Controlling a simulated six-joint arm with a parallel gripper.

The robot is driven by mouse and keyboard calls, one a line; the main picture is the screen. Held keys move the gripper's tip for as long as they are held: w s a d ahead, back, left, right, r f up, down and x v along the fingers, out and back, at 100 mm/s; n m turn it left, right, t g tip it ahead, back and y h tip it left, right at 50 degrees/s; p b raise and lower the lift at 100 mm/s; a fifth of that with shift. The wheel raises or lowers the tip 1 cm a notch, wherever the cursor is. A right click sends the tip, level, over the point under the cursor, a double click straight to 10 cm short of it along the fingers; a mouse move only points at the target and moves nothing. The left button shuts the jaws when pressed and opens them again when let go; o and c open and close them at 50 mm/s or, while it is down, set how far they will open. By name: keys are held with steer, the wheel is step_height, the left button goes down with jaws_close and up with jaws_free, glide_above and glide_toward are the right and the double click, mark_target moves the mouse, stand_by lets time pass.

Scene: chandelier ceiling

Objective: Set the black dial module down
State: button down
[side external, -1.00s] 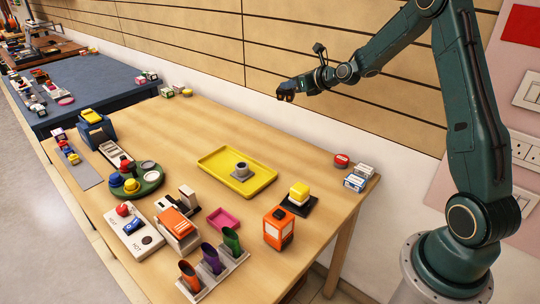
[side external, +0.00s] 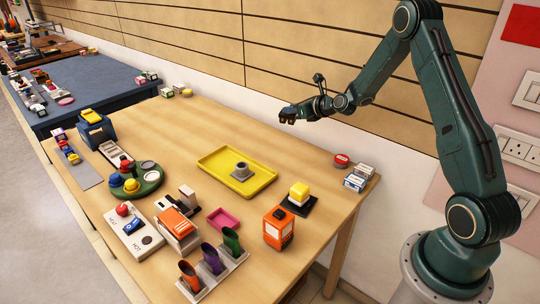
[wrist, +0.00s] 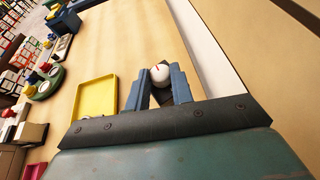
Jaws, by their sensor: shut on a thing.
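My gripper (wrist: 159,84) is shut on the black dial module (wrist: 166,97), which shows in the wrist view as a dark body with a pale round knob between two blue fingers. In the side view my gripper (side external: 289,115) hangs in the air above the back of the wooden table, clear of its surface. The module is too small and dark there to tell from the fingers.
A yellow tray (side external: 213,164) holding a grey round piece (side external: 240,171) lies mid-table. A yellow-topped block on a black base (side external: 299,197), an orange box (side external: 278,229) and small boxes (side external: 358,179) stand to the right. The table's back strip is largely bare.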

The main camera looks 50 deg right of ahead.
mark_target(292, 124)
step_height(292, 124, down, 7)
steer(key=shift+r, duration=0.1)
stand_by(0.3)
steer(key=shift+f, duration=1.9)
steer(key=shift+f, duration=0.15)
steer(key=c, duration=1.2)
jaws_free()
steer(key=v, duration=1.2)
